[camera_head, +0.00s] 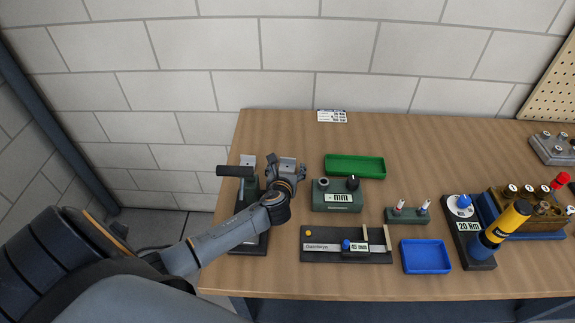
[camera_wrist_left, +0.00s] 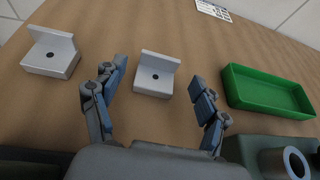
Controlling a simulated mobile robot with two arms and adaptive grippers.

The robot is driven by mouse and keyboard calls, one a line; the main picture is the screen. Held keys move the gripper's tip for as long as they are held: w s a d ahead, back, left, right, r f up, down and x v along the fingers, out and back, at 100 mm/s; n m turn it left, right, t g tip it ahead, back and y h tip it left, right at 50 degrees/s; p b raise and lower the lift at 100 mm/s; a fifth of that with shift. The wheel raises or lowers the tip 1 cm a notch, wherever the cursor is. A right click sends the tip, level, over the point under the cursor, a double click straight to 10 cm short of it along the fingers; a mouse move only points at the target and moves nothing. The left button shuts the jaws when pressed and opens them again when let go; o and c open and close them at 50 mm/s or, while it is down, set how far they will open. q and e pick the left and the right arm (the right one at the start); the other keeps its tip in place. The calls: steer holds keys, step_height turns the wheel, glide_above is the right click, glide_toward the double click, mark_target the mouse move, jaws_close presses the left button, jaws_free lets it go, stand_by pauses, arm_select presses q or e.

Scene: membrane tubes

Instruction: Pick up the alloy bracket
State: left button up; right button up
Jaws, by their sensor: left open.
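Two pale grey L-shaped metal brackets stand on the table, each with an upright back plate and a dark hole in its base. One alloy bracket (camera_wrist_left: 153,82) stands ahead of my left gripper (camera_head: 286,171), in line with the gap between its fingers in the left wrist view. The other bracket (camera_wrist_left: 50,62) is to the left, outside the fingers. In the head view, the brackets show as a left one (camera_head: 248,160) and a right one (camera_head: 288,162), partly hidden by the gripper. My left gripper is open and empty. My right gripper is not seen.
A green tray (camera_wrist_left: 231,94) lies right of the gripper. A green block labelled mm (camera_head: 338,203) stands close to its right. A dark fixture with a black handle (camera_head: 232,171) stands left, under my arm. A blue tray (camera_head: 447,257) lies farther right. Bare wood lies behind the brackets.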

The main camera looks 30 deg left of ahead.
mark_target(288, 162)
arm_select(q)
steer(key=x, duration=0.4)
steer(key=shift+w+a+f, duration=0.1)
steer(key=shift+w+a, duration=0.1)
steer(key=shift+w, duration=0.05)
steer(key=c, duration=1.3)
